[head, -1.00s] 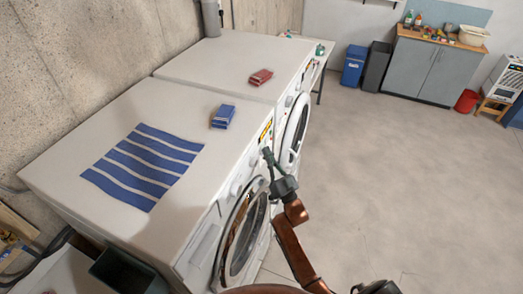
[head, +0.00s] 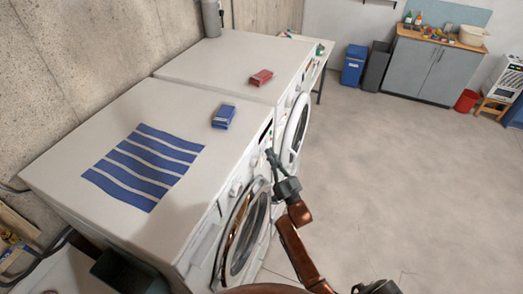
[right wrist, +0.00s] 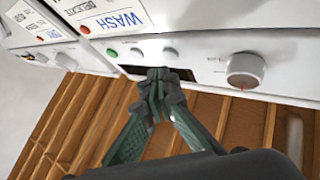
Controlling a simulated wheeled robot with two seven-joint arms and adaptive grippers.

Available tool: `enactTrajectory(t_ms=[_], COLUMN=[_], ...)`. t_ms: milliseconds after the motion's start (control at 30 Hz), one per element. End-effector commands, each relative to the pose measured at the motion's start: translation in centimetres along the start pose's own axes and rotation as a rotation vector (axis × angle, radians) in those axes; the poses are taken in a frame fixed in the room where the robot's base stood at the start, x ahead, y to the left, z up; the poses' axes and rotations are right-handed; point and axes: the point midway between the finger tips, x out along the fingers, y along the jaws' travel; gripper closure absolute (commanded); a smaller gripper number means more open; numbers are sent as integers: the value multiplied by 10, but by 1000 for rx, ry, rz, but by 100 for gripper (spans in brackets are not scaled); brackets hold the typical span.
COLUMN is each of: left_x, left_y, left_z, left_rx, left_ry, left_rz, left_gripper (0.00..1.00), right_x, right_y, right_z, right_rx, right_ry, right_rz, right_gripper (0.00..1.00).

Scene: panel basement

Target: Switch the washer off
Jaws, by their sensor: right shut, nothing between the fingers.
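The near white washer (head: 110,110) has a round glass door (head: 245,235) on its front. My right gripper (head: 268,154) is shut and empty, with its fingertips close to the washer's control panel. In the right wrist view, the gripper (right wrist: 160,78) points at a dark display (right wrist: 185,74). A green button (right wrist: 112,53), two grey buttons (right wrist: 170,53) and a round knob (right wrist: 245,70) are beside it. The display is unlit. I cannot tell whether the fingertips touch the panel. My left gripper is not in view.
A second white machine (head: 230,60) stands directly behind the washer. A striped cloth (head: 145,165) and a blue box (head: 223,117) lie on the washer; a red box (head: 261,77) lies on the second machine. The floor (head: 400,170) to the right is clear.

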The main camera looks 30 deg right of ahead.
Motion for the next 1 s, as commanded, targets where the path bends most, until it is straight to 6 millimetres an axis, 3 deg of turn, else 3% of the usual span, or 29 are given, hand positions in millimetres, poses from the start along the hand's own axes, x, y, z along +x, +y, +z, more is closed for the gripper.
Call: enactTrajectory(t_ms=[500, 1000], left_x=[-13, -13], left_y=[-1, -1], left_z=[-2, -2], left_rx=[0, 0], left_ry=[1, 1], left_rz=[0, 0], left_gripper=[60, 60], right_x=[-34, -38], right_y=[25, 28], right_z=[-25, -28], right_rx=[-2, 0], right_ry=[-2, -1], right_rz=[1, 1], right_gripper=[100, 100])
